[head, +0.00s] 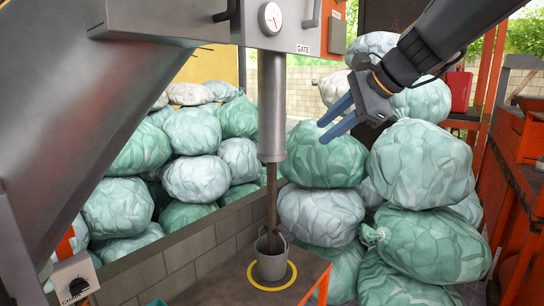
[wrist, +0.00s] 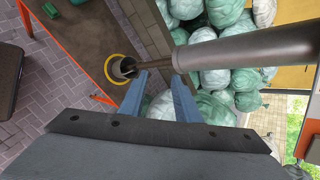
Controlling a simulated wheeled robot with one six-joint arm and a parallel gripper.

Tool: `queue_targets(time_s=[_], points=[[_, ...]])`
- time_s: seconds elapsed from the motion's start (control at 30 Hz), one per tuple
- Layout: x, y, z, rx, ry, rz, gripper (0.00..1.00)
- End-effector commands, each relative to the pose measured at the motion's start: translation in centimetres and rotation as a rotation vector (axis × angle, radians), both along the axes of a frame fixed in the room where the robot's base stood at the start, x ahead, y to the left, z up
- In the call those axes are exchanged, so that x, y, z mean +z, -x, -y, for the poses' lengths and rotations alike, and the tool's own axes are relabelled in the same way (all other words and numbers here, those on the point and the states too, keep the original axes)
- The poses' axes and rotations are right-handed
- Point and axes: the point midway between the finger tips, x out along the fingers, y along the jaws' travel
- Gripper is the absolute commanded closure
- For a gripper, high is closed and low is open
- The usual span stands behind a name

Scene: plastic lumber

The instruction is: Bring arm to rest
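My gripper (head: 337,118) hangs from the dark arm at the upper right of the head view, in front of the stacked bags. Its two blue fingers are spread apart with nothing between them. In the wrist view the open fingers (wrist: 159,84) point toward the grey pipe and the bucket, with a gap between them. The gripper is to the right of the vertical pipe (head: 272,110) in the head view and apart from it.
A grey bucket (head: 271,262) stands inside a yellow ring under the pipe, with a dark brown stream running into it. Green and white bags (head: 422,165) are piled behind. A red can (head: 459,91) sits right.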

Motion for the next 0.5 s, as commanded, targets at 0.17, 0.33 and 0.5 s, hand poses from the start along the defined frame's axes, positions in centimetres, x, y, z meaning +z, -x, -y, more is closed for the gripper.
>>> queue_targets(time_s=[0.17, 0.33, 0.5], points=[[-11.9, 4.0, 1.4, 0.196, 0.308, -0.055, 0.7], [-22.1, 9.9, 3.1, 0.498, 0.603, -0.087, 0.7], [-29.6, 16.3, 4.8, 0.87, 0.837, -0.082, 0.7]])
